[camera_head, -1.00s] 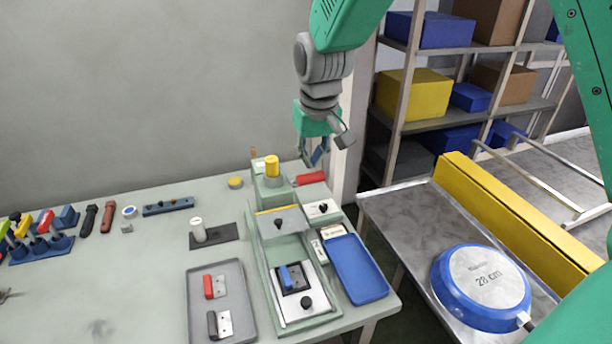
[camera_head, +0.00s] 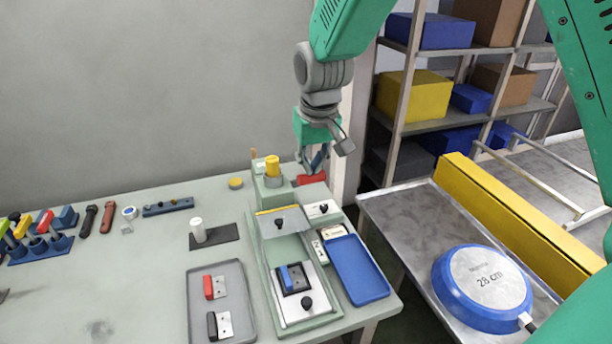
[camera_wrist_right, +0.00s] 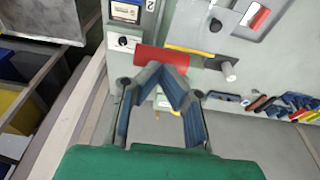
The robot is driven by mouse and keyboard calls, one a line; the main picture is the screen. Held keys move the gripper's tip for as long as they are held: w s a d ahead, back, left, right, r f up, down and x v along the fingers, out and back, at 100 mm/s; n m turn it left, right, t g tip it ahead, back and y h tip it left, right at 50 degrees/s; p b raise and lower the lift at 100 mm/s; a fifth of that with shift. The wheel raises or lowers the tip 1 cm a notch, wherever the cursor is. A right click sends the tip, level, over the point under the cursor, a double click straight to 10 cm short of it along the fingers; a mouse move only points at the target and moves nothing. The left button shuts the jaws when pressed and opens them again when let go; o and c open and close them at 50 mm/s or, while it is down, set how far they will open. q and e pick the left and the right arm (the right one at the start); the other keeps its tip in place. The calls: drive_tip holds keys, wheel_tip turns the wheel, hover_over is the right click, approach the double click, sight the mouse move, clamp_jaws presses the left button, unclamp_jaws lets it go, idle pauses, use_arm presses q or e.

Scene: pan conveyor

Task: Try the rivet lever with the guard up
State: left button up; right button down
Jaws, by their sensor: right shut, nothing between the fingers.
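The rivet lever shows as a red grip (camera_head: 312,180) at the back of the green press fixture (camera_head: 256,262). My right gripper (camera_head: 317,168) is shut and empty, just above and behind the grip. In the right wrist view the red grip (camera_wrist_right: 158,57) lies across the front of the closed fingertips (camera_wrist_right: 172,78); I cannot tell whether they touch it. A grey plate with a yellow edge (camera_head: 280,220), seemingly the guard, sits over the fixture's middle. A small dark tip (camera_head: 3,295) at the left edge seems to be my left gripper; its jaws are hidden.
A grey tray (camera_head: 235,315) and a blue tray (camera_head: 357,268) flank the fixture. A blue pan (camera_head: 482,285) lies on the metal conveyor table (camera_head: 400,215) at right. Shelves stand behind.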

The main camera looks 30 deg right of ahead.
drive_tip(key=shift+s+f, duration=0.1)
drive_tip(key=shift+f, duration=0.3)
drive_tip(key=shift+f+b, duration=0.3)
drive_tip(key=shift+f, duration=0.35)
idle(1.0)
